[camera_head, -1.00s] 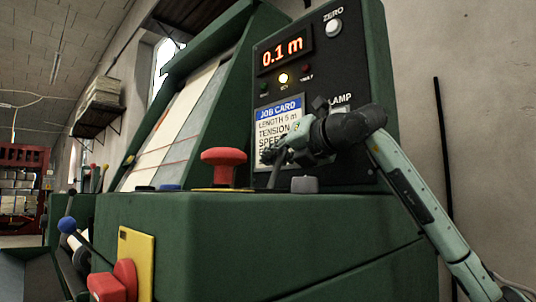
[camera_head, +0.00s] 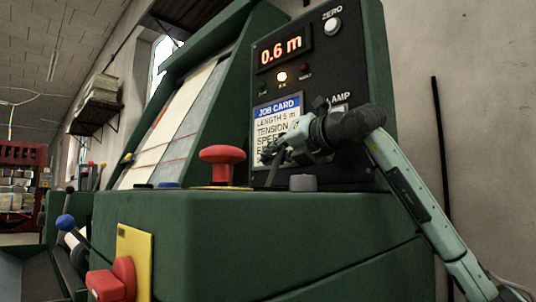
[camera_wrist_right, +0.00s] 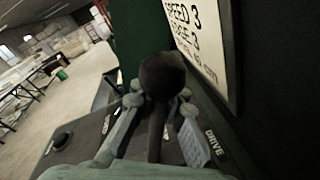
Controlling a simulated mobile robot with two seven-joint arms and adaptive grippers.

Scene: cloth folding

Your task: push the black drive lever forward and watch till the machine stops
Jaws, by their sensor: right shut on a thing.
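The black drive lever (camera_wrist_right: 165,78) stands between the fingers of my right gripper (camera_wrist_right: 161,104) in the right wrist view, its round knob above the fingertips. The word DRIVE is printed on the deck beside it. In the head view my right gripper (camera_head: 272,153) is at the lever, in front of the job card (camera_head: 277,122), and partly hides it. The gripper is shut on the lever. My left gripper is not in view.
A red mushroom button (camera_head: 222,155) stands on the green deck left of my right gripper, with a grey knob (camera_head: 303,183) near the lever. A white ZERO button (camera_head: 332,26) is high on the panel. A blue-knobbed lever (camera_head: 65,222) is at the lower left.

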